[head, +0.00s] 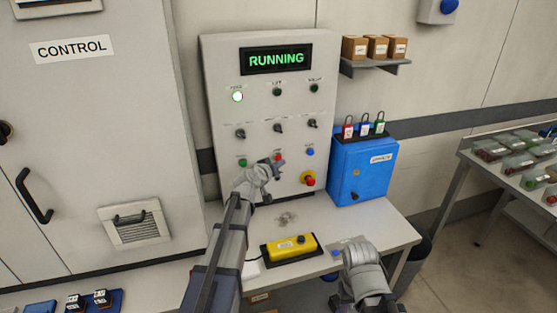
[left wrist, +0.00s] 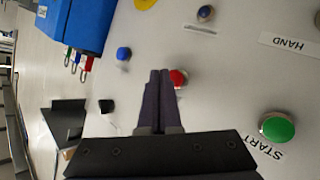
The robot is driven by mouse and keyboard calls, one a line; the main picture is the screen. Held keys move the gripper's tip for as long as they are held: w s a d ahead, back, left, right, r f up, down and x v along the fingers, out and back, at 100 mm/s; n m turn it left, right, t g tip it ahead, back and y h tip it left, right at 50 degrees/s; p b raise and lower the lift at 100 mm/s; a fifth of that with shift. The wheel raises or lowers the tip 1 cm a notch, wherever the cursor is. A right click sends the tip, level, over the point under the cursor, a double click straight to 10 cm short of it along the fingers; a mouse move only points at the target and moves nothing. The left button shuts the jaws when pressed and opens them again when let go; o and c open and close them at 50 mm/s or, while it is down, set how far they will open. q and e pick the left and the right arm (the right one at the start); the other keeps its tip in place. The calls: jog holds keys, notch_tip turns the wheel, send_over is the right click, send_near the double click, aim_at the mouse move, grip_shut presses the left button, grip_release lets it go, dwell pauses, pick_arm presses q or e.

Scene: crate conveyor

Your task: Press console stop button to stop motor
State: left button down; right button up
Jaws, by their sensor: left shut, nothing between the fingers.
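The grey console (head: 222,75) stands on the bench, and its display (head: 277,60) reads RUNNING in green. A small red button (head: 278,157) sits in the lower button row, between a green button (head: 242,162) and a blue one (head: 310,152). My left gripper (head: 277,165) is at the red button. In the left wrist view, turned upside down, its shut, empty fingers (left wrist: 159,74) point at the panel right beside the red button (left wrist: 178,78), partly overlapping it. I cannot tell whether they touch. The green button (left wrist: 278,127) is labelled START. My right gripper (head: 362,255) is low over the bench, its fingers hidden.
A red mushroom button on yellow (head: 309,179) is lower right on the console. A blue lockbox (head: 362,170) with padlocks stands beside it. A yellow pendant box (head: 290,247) lies on the bench in front. A lamp (head: 237,97) glows on the console. A shelf (head: 375,66) holds small boxes.

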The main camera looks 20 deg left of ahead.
pick_arm(q)
jog(key=shift+w+a, duration=0.1)
dwell(0.7)
jog(key=shift+w+a, duration=0.15)
jog(key=shift+w, duration=0.1)
jog(key=shift+w+a, duration=0.3)
jog(key=shift+w, duration=0.1)
dwell(0.8)
jog(key=shift+s+d, duration=0.1)
jog(key=shift+s, duration=0.05)
jog(key=shift+s+d, duration=0.4)
jog(key=shift+s, duration=0.2)
dwell(0.3)
jog(key=s+d, duration=0.2)
jog(key=s, duration=0.2)
jog(key=shift+s+d, duration=0.1)
jog(key=shift+d, duration=0.3)
dwell(0.4)
